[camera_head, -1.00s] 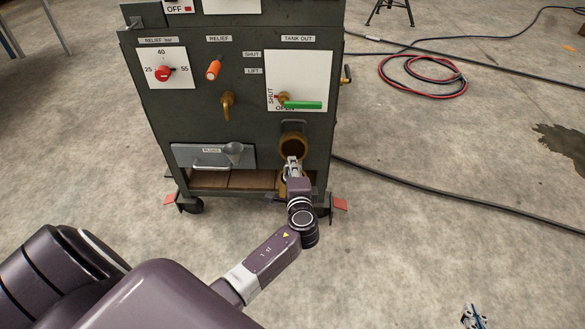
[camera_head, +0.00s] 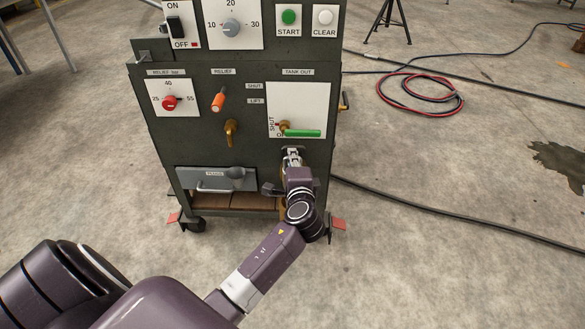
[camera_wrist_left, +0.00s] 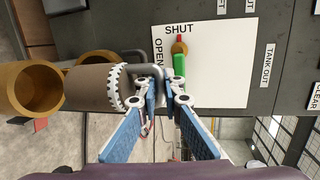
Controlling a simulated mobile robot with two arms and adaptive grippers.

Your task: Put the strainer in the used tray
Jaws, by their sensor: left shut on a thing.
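My left gripper (camera_head: 292,154) is in front of the cart's panel, below the tank-out plate. In the left wrist view my left gripper (camera_wrist_left: 162,84) is shut on the top end of the strainer (camera_wrist_left: 92,90), a brown cylinder with a pale toothed rim. The strainer hangs below the fingers; the gripper and wrist hide most of it in the head view. An open brass cup (camera_wrist_left: 35,88) shows beyond its lower end. Two wooden compartments (camera_head: 240,202) sit low in the cart; I cannot tell which part is the used tray. My right gripper is not in view.
A grey handled panel (camera_head: 195,180) with an unreadable label is left of my gripper. The green-handled valve (camera_head: 300,132) is just above my gripper. Hoses (camera_head: 420,98) lie on the floor at right. Open floor (camera_head: 420,260) lies in front.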

